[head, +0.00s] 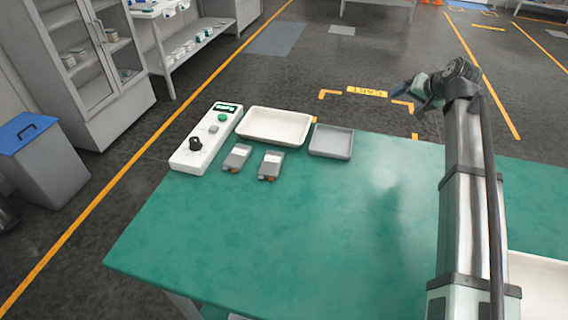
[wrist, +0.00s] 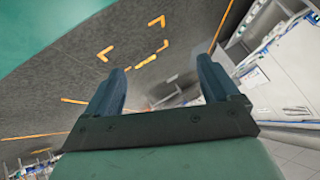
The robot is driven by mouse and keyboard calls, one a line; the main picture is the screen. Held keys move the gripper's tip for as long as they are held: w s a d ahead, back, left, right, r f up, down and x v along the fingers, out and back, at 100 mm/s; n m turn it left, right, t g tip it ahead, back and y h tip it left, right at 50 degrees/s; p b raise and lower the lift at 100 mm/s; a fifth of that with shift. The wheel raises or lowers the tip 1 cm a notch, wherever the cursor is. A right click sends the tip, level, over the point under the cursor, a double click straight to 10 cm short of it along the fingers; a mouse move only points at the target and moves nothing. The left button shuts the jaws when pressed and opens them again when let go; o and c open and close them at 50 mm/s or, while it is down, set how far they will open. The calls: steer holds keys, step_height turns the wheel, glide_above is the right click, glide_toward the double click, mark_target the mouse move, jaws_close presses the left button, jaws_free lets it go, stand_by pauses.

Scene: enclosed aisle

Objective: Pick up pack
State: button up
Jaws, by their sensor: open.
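Two small grey packs with pale labels lie on the green table. The left pack (head: 237,157) is just right of the white control box. The right pack (head: 270,165) lies beside it, slightly nearer, with a small orange-red spot at its front end. My gripper (head: 403,88) is above the table's far right side, well away from both packs. In the wrist view my gripper (wrist: 158,88) has its two dark blue fingers apart with nothing between them. No pack shows in the wrist view.
A white control box (head: 205,140) with a black knob and green button stands at the table's left. Behind the packs are a cream tray (head: 247,136) and a smaller grey tray (head: 331,153). The front and middle of the green table (head: 260,240) are clear.

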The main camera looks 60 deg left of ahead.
steer(key=s+a+n+g+h, duration=0.15)
steer(key=s+a, duration=0.25)
steer(key=s, duration=0.5)
steer(key=s+a+g+h, duration=0.15)
steer(key=s+a, duration=0.25)
steer(key=s, duration=0.6)
steer(key=r+h, duration=0.2)
steer(key=h, duration=0.3)
glide_above(271, 161)
step_height(271, 161, down, 14)
steer(key=shift+d, duration=0.1)
steer(key=c, duration=1.2)
steer(key=shift+r, duration=0.15)
